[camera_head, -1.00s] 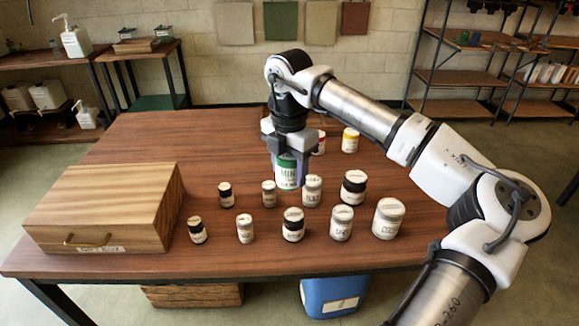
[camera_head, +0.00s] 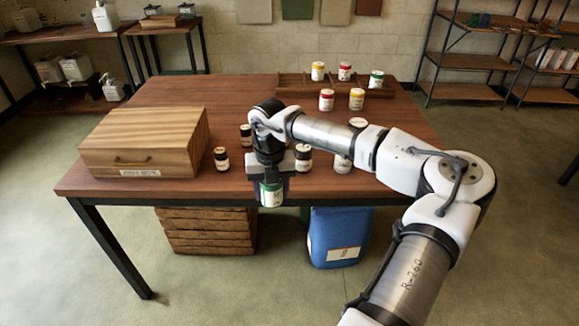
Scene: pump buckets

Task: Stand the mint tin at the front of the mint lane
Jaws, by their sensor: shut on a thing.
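The mint tin (camera_head: 271,196), white with a green band, is in my gripper (camera_head: 271,184), which is shut on it. It hangs upright at the table's front edge, in front of the edge in the picture; its height over the table I cannot tell. A rack (camera_head: 300,87) stands at the back right of the table. In its right lane is a white tin with a green lid (camera_head: 376,80); its label is too small to read. Red-lidded tins (camera_head: 345,72) stand in and before the rack, with yellow-lidded tins (camera_head: 318,71).
A wooden box (camera_head: 145,140) stands at the table's left. Dark-lidded jars (camera_head: 221,160) and pale-lidded jars (camera_head: 343,163) stand near the front edge, some hidden by my arm. A wooden crate (camera_head: 208,232) and a blue bin (camera_head: 338,237) are below the table.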

